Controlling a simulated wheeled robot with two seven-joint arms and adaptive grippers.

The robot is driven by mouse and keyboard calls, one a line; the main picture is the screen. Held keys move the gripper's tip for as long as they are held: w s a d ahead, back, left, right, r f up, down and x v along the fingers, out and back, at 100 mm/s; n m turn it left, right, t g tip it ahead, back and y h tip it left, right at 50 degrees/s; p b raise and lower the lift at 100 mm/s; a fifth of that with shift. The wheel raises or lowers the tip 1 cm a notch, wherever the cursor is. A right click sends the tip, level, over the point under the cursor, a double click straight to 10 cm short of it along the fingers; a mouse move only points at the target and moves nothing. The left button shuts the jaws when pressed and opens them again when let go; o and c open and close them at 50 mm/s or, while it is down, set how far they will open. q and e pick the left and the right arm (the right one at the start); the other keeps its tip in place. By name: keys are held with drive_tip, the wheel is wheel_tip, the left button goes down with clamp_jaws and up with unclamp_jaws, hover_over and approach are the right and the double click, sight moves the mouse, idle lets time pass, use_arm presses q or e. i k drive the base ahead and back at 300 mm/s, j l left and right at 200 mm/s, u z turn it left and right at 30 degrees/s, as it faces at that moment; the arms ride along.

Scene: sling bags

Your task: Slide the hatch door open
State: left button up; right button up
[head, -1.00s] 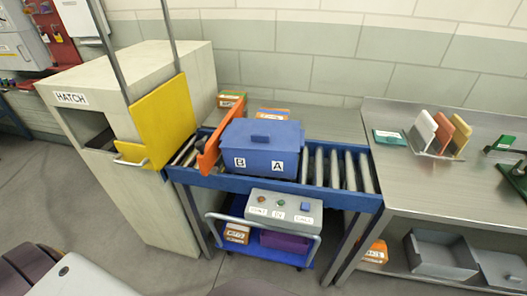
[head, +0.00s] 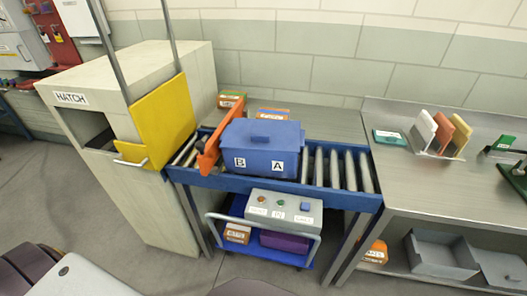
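The hatch is a beige cabinet (head: 150,190) at the left in the head view, with a label reading HATCH (head: 71,98). A yellow door panel (head: 164,112) stands at its right front corner between two grey upright rails. A small metal handle (head: 131,163) sits low on the yellow part's front. A dark opening (head: 102,140) shows to the left of the yellow part, below the label. The yellow part hides what lies behind it. Neither of my grippers shows in the head view, and nothing is seen touching the handle.
A blue bin (head: 260,147) marked B and A sits on a roller conveyor (head: 333,170), beside an orange bar (head: 209,150). A grey button box (head: 283,207) stands in front. A metal bench (head: 400,180) is at the right. Grey floor (head: 70,200) is clear before the hatch.

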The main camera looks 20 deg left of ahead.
sight(164, 120)
drive_tip(key=u, duration=0.45)
drive_tip(key=j+u, duration=0.15)
drive_tip(key=u, duration=0.3)
drive_tip(key=j+u, duration=0.1)
drive_tip(key=u, duration=0.8)
